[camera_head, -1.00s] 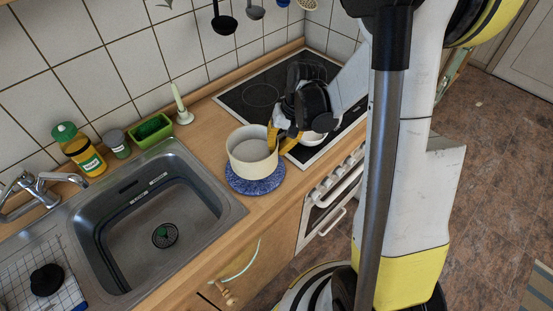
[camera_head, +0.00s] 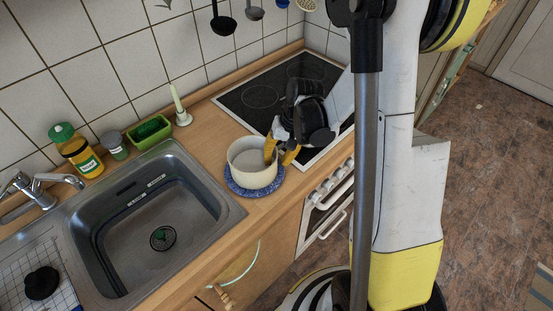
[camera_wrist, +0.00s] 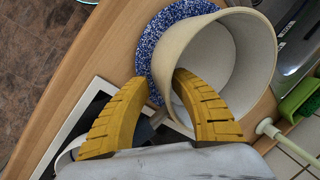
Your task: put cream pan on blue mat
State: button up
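The cream pan (camera_head: 246,176) stands upright on the round blue mat (camera_head: 233,186), whose rim shows around the pan's base. In the wrist view the pan (camera_wrist: 247,50) is large, with the speckled blue mat (camera_wrist: 153,44) behind it. My gripper (camera_head: 281,149) is at the pan's right side. Its yellow fingers (camera_wrist: 161,79) are spread, one inside the pan's rim and one outside, with the pan wall between them and gaps showing. A greyish piece, perhaps the handle, shows between the fingers and is mostly hidden.
The black stove top (camera_head: 250,97) lies behind and right, partly under my arm. The sink (camera_head: 150,222) is at left. Wooden counter (camera_head: 211,140) is bare around the mat.

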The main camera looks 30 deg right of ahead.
jog(key=shift+r, duration=0.1)
jog(key=p+v, duration=0.3)
jog(key=v, duration=0.9)
jog(key=s+a+r+n+t+h, duration=0.2)
jog(key=s+a+r+t, duration=0.4)
jog(key=s+a+r, duration=0.3)
notch_tip(320, 180, up, 4)
jog(key=s+n, duration=0.1)
jog(key=s, duration=0.1)
jog(key=shift+s+f+n+h, duration=0.25)
jog(key=shift+s+n+h, duration=0.1)
jog(key=shift+n+h, duration=0.05)
jog(key=shift+a, duration=0.15)
notch_tip(320, 180, down, 10)
jog(key=b, duration=0.9)
